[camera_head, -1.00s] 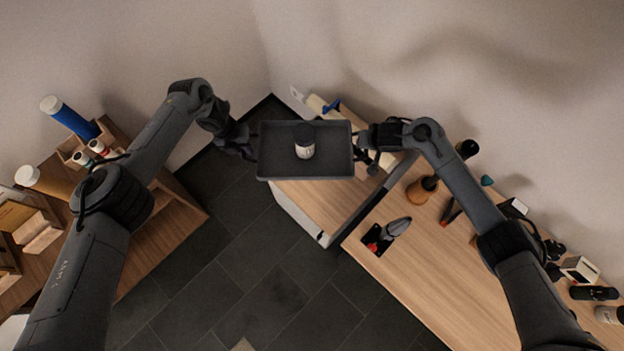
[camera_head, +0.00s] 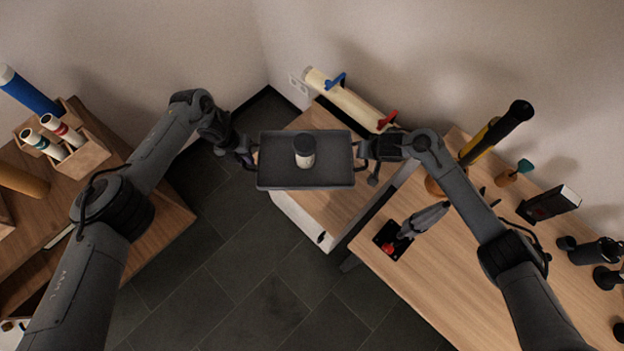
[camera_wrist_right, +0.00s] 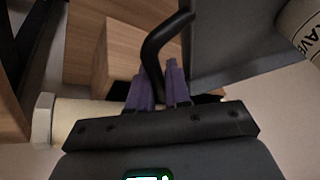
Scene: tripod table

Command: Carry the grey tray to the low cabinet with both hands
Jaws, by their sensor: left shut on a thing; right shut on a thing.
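The grey tray (camera_head: 272,174) is held up level between my two arms in the head view, with a small jar (camera_head: 304,152) with a dark lid standing upright on it. My left gripper (camera_head: 250,155) is shut on the tray's left handle. My right gripper (camera_head: 362,152) is shut on the right handle; in the right wrist view its purple fingers (camera_wrist_right: 158,88) close around the black handle (camera_wrist_right: 160,45). The low cabinet (camera_head: 325,206), with a wooden top and white front, shows below and behind the tray, which hides part of its top.
A cream tube (camera_head: 345,102) with blue and red clamps lies along the back of the cabinet. A wooden shelf (camera_head: 150,225) with a tube rack (camera_head: 85,155) is at left. Dark tiled floor lies between.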

